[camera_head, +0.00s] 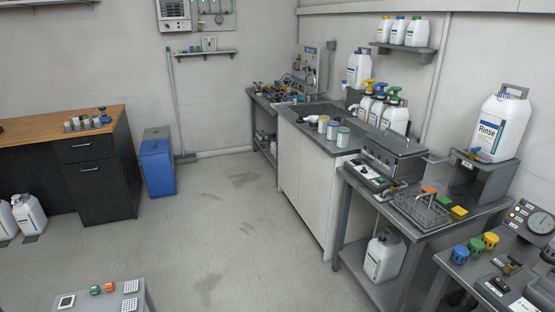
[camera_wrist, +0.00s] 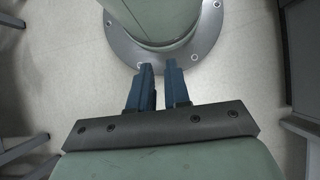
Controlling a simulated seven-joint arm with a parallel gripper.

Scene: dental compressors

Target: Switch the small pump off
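No thing is clearly recognisable as the small pump. A black switch (camera_head: 498,285) sits on the grey bench at the lower right of the head view, near a panel with a round gauge (camera_head: 540,222). I cannot tell whether it belongs to the small pump, or which way it is set. My gripper (camera_wrist: 159,67) shows only in the wrist view. Its two blue fingers point away from the camera with a narrow empty gap between them, above the floor and beside a round bolted base plate. It touches none of the bench equipment in view.
Blue, green and yellow knobs (camera_head: 475,246) stand by the gauge panel. A wire basket (camera_head: 420,210) and a white Rinse canister (camera_head: 499,124) are on the neighbouring bench. A small table (camera_head: 103,303) is at the bottom left. The middle floor (camera_head: 225,225) is clear.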

